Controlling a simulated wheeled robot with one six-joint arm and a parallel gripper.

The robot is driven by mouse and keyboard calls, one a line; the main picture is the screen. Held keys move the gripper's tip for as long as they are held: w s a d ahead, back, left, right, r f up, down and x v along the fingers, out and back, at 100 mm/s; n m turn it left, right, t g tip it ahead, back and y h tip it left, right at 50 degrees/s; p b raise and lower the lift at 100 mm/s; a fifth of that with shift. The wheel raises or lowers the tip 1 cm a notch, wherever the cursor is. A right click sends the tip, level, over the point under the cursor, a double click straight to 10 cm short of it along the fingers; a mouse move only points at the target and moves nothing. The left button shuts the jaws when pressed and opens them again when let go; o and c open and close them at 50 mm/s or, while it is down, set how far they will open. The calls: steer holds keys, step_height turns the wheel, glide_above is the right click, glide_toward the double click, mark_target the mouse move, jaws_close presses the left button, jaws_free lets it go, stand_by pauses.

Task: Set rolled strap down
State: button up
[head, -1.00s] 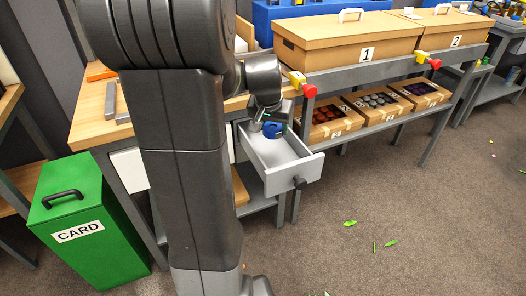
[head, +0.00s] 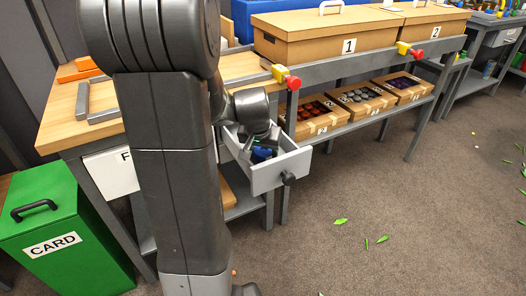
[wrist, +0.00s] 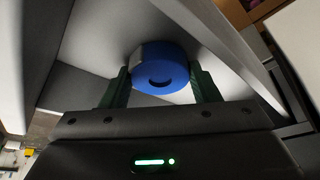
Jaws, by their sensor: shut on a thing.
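The rolled strap is a blue roll (wrist: 160,68) between the two dark green fingers of my gripper (wrist: 160,88) in the wrist view. My gripper is shut on it. In the head view the strap (head: 262,152) shows as a small blue patch inside an open grey drawer (head: 270,178), with my gripper (head: 262,150) reaching down into the drawer from above. The drawer's pale walls (wrist: 85,45) surround the strap in the wrist view. I cannot tell whether the strap touches the drawer floor.
A workbench (head: 60,125) stands behind the drawer. A green CARD bin (head: 60,225) is at the left. Lidded boxes 1 (head: 320,42) and 2 (head: 435,32) stand on the bench, with open cartons (head: 312,130) on the shelf below. The floor at right is clear except for green leaves (head: 341,221).

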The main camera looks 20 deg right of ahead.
steer(key=shift+f, duration=0.1)
steer(key=o, duration=0.5)
steer(key=shift+f, duration=0.1)
steer(key=o, duration=0.5)
steer(key=shift+r, duration=0.4)
steer(key=p+v, duration=0.3)
steer(key=v, duration=0.8)
steer(key=shift+s+a+r, duration=0.15)
steer(key=shift+a+r, duration=0.05)
steer(key=shift+r, duration=0.1)
